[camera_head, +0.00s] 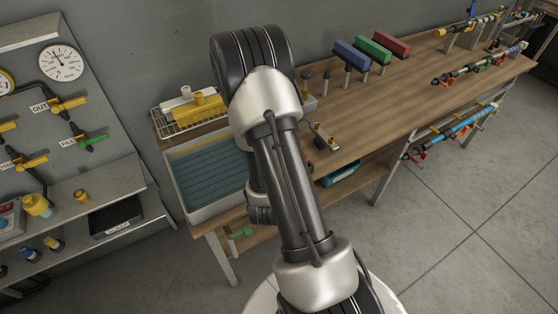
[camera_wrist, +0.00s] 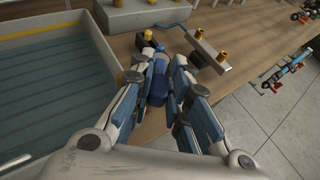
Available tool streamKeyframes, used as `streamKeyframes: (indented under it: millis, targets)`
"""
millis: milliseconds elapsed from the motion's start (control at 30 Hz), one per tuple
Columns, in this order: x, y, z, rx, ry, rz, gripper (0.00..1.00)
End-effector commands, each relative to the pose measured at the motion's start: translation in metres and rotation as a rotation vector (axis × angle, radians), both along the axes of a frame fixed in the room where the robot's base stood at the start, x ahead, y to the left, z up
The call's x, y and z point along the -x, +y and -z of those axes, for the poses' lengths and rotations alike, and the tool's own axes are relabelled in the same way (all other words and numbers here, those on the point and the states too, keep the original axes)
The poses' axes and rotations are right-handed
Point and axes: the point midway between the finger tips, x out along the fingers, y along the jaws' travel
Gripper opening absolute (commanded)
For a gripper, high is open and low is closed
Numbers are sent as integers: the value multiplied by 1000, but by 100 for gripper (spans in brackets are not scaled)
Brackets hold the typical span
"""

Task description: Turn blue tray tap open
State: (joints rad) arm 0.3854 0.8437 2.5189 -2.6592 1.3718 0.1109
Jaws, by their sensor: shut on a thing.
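My gripper (camera_wrist: 160,65) is shut on a blue piece (camera_wrist: 158,90), seen between the two fingers in the wrist view. It looks like a blue tap handle, but the fingers hide much of it. A small blue knob and a yellow end show just beyond the fingertips. The pale-rimmed tray (camera_wrist: 103,62) with a blue ribbed inside lies to the left of the gripper; it also shows on the workbench in the head view (camera_head: 213,211). In the head view my arm hides the gripper and the blue piece. A green-handled tap (camera_head: 240,233) shows below the tray's front.
A metal bracket with brass fittings (camera_wrist: 208,51) stands on the bench right of the fingers. A wire rack (camera_head: 175,125) with a yellow part stands behind the tray. Blue, green and red blocks (camera_head: 373,50) stand farther back. Gauge panel (camera_head: 75,110) at left; open floor at right.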

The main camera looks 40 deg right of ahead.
Motion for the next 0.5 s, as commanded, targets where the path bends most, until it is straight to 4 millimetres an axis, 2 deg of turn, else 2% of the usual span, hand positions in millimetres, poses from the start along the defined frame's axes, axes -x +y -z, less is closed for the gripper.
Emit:
streamKeyframes:
  millis: [500]
  targets:
    - [1, -2, -1, 2, -1, -39, 0]
